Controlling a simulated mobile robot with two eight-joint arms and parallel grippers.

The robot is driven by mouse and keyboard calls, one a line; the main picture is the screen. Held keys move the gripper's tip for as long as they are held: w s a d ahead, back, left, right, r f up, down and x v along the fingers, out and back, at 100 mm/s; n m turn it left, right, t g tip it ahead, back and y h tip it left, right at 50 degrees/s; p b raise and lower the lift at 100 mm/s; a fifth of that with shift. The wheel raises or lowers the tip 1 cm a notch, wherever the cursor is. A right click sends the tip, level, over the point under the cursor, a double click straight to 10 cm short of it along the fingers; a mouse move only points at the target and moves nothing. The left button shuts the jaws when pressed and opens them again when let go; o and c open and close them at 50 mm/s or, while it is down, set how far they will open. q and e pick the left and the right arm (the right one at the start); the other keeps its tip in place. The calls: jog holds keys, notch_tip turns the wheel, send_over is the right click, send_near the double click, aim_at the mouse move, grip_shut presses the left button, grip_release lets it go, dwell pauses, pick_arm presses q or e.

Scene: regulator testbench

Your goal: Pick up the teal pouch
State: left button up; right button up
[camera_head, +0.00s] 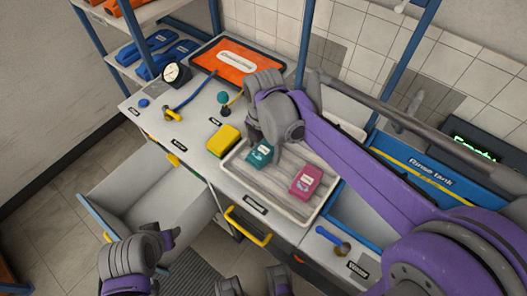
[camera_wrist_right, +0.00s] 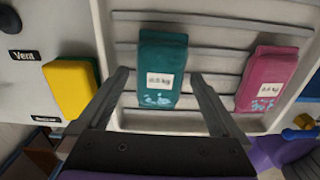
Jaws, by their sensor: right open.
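The teal pouch (camera_head: 259,152) lies in a pale ribbed tray (camera_head: 228,166) on the bench, near the tray's left end. In the right wrist view the teal pouch (camera_wrist_right: 161,62) has a white weight label and lies between the fingertips of my right gripper (camera_wrist_right: 160,76). The fingers are open, one on each side of it, with visible gaps. I cannot tell how far above the pouch they are. In the head view my right wrist is just above the pouch and hides the fingers. Part of my left arm shows at the lower left; its gripper cannot be made out.
A magenta pouch (camera_head: 305,181) lies to the right in the same tray. A blue rinse tank (camera_head: 420,172) stands at the right. An open drawer (camera_head: 143,188) juts out at the left.

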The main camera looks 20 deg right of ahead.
jog(key=shift+f, duration=0.25)
grip_shut()
dwell(0.3)
